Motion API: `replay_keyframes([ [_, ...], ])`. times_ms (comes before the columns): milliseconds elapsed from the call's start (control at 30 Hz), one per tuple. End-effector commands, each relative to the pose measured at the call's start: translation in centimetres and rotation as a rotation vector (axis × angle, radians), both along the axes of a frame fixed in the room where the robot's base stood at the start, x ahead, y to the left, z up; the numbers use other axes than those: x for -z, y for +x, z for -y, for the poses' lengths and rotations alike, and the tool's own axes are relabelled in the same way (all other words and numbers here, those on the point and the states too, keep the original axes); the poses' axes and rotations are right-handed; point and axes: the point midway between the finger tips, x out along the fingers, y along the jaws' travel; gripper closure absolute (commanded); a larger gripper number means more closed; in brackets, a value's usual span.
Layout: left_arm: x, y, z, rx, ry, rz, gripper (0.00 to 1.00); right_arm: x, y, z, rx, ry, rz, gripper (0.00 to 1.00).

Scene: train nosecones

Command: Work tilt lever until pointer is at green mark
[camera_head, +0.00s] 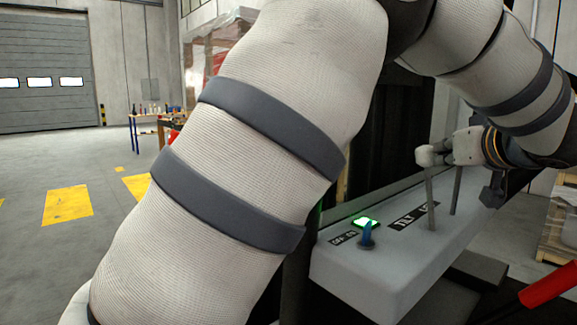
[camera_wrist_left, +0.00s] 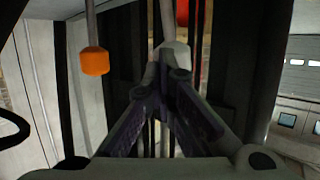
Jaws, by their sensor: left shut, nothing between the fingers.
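The control box (camera_head: 385,258) has a black label (camera_head: 411,215) whose text is only partly readable. Two thin levers stand on it: a front one (camera_head: 432,205) with a pale knob (camera_head: 426,156), and one farther right (camera_head: 456,190) whose top is hidden by my gripper. My left gripper (camera_head: 448,150) is shut and empty, its tips close beside the pale knob. In the left wrist view the shut fingertips (camera_wrist_left: 173,78) lie just below a pale grey knob (camera_wrist_left: 175,55); touching is unclear. An orange knob (camera_wrist_left: 95,62) hangs at the left. I cannot make out a pointer or green mark.
My arm covers much of the middle view. A red bar (camera_head: 549,287) is at bottom right. Open floor with yellow patches (camera_head: 67,206) lies left.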

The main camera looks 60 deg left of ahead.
Motion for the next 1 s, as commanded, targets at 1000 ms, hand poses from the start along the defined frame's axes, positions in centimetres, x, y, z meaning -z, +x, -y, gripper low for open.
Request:
replay_keyframes([
  [1000, -0.8, 0.3, 8.1, 0.001, 0.001, 0.001, 1.0, 0.0, 0.0, 0.0, 0.0, 0.0, 0.001, 0.6],
])
